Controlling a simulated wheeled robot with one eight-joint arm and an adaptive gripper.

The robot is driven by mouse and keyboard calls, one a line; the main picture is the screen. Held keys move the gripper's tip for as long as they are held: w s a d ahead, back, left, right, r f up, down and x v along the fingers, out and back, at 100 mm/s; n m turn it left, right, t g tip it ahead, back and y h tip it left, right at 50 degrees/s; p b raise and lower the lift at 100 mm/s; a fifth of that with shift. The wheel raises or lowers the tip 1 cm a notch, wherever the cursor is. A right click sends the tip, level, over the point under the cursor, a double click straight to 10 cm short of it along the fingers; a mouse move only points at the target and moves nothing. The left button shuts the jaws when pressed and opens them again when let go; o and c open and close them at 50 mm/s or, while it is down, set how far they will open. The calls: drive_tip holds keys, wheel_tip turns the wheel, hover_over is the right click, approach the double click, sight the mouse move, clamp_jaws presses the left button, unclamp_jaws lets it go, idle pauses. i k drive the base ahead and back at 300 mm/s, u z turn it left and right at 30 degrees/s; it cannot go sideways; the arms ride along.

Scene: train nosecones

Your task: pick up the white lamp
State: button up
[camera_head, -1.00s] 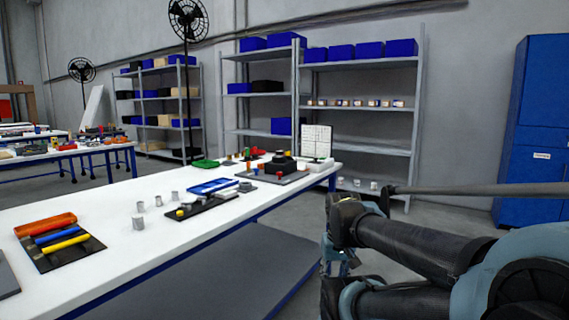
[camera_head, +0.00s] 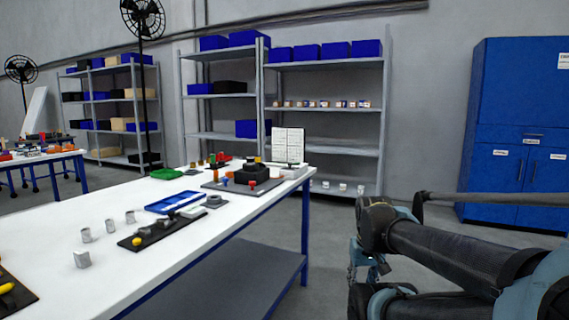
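I cannot pick out a white lamp with certainty. Several small whitish items (camera_head: 342,187) stand on the lowest shelf of the grey rack, too small to identify. More small pale items (camera_head: 325,104) stand in a row on a higher shelf. My gripper (camera_head: 368,272) hangs at the lower right, beyond the table's right edge and apart from all of these. It is small and partly hidden by my arm, so I cannot tell whether it is open or holds anything.
A long white table (camera_head: 45,232) with trays, grey cylinders and a blue tray (camera_head: 173,202) fills the left. A grey rack (camera_head: 384,130) stands against the back wall. A blue cabinet (camera_head: 515,130) is at the right. Grey floor is open between table and cabinet.

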sight(250, 159)
drive_tip(key=i, duration=1.3)
drive_tip(key=u, duration=0.5)
